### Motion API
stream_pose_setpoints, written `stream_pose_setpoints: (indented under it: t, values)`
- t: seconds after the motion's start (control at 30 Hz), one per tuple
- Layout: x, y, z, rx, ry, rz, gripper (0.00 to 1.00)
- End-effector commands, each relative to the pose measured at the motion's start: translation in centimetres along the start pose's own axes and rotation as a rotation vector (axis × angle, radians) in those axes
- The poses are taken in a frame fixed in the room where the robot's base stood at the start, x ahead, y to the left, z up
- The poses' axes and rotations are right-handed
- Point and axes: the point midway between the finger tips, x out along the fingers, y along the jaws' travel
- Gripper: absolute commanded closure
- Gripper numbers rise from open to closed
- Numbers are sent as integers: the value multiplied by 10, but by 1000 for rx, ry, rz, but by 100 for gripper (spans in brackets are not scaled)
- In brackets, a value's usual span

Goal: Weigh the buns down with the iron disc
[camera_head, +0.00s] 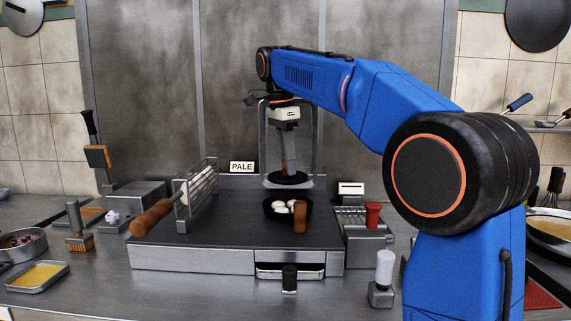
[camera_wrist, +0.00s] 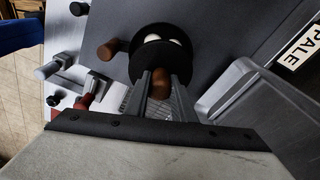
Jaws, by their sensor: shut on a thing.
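The iron disc (camera_head: 287,178) is dark, round and flat, with a wooden knob. My gripper (camera_head: 289,168) is shut on it by the knob and holds it roughly level, behind and above the pan in the head view. In the wrist view the knob sits between my fingers (camera_wrist: 160,90), and the disc (camera_wrist: 150,58) partly hides the pan. The white buns (camera_head: 282,206) lie in a small dark pan (camera_head: 270,215) on the grey griddle top; its wooden handle (camera_head: 300,217) points to the front. Two buns (camera_wrist: 177,42) show past the disc in the wrist view.
A wire rack (camera_head: 183,208) with a wooden-handled tool stands left on the griddle (camera_head: 235,236). A "PALE" sign (camera_head: 242,167) and a metal arch (camera_head: 318,150) stand at the back. A grated tray with a red-topped item (camera_head: 373,214) is at right.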

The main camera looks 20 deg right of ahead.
Motion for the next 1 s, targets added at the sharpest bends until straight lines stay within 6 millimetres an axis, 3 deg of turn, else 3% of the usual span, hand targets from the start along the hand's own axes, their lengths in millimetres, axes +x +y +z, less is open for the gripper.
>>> stream_pose_setpoints:
  t: [0.27, 0.73, 1.0]
  values:
    - [8, 0, 1, 0, 0, 0, 100]
    - [48, 0, 6, 0, 0, 1, 100]
    - [62, 0, 8, 0, 0, 0, 100]
